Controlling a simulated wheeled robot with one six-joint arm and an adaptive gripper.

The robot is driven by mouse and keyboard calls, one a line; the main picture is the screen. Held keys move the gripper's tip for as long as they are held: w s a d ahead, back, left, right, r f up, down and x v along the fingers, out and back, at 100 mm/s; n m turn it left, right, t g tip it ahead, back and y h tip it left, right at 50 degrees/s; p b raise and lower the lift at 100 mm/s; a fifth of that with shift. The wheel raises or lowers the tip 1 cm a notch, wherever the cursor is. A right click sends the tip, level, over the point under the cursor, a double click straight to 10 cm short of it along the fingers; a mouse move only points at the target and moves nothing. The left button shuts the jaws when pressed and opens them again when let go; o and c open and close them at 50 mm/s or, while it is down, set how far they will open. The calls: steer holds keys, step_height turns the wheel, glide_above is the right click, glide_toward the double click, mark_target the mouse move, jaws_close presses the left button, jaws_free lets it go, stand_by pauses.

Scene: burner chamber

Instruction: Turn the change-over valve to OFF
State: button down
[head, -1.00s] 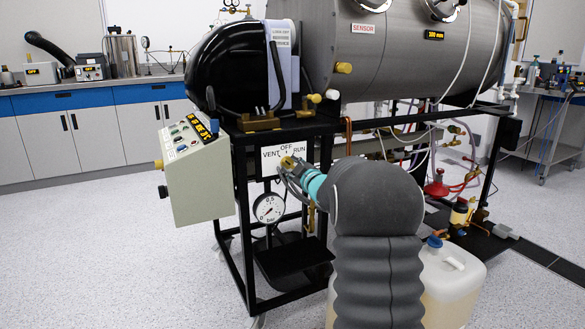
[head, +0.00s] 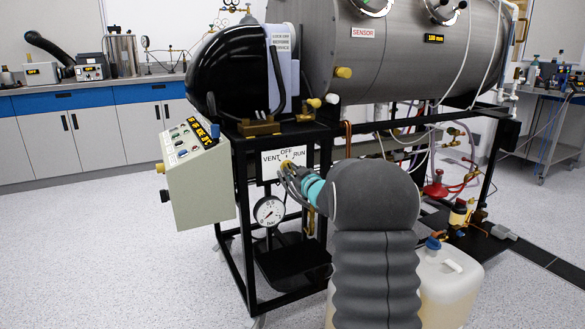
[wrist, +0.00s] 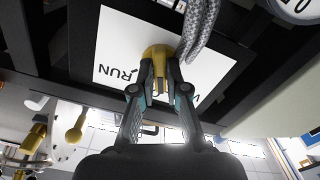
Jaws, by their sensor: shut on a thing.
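The change-over valve's brass knob (head: 286,163) sits on a white plate (head: 270,164) marked VENT, OFF and RUN, on the front of the black frame. In the wrist view the knob (wrist: 158,52) is at the upper middle, with the plate (wrist: 115,45) behind it turned nearly upside down. My gripper (wrist: 160,75) is shut on the knob's handle, with a finger on each side. In the head view my gripper (head: 291,172) reaches the plate from the lower right. The fingers cover part of the lettering, and I cannot tell which mark the handle points to.
A round gauge (head: 269,210) hangs just below the plate. A sloped control box (head: 195,175) stands to the left. Black frame bars surround the plate, and a braided hose (wrist: 199,28) passes close to the knob. Jerrycans (head: 445,285) stand at lower right. The left floor is clear.

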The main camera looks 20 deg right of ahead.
steer(key=shift+m+p, duration=1.15)
steer(key=shift+m, duration=1.15)
steer(key=c, duration=1.2)
jaws_free()
steer(key=shift+a, duration=0.1)
steer(key=shift+s, duration=0.1)
steer(key=s, duration=1.2)
steer(key=shift+d+f, duration=0.1)
steer(key=shift+d, duration=0.1)
steer(key=shift+w, duration=0.1)
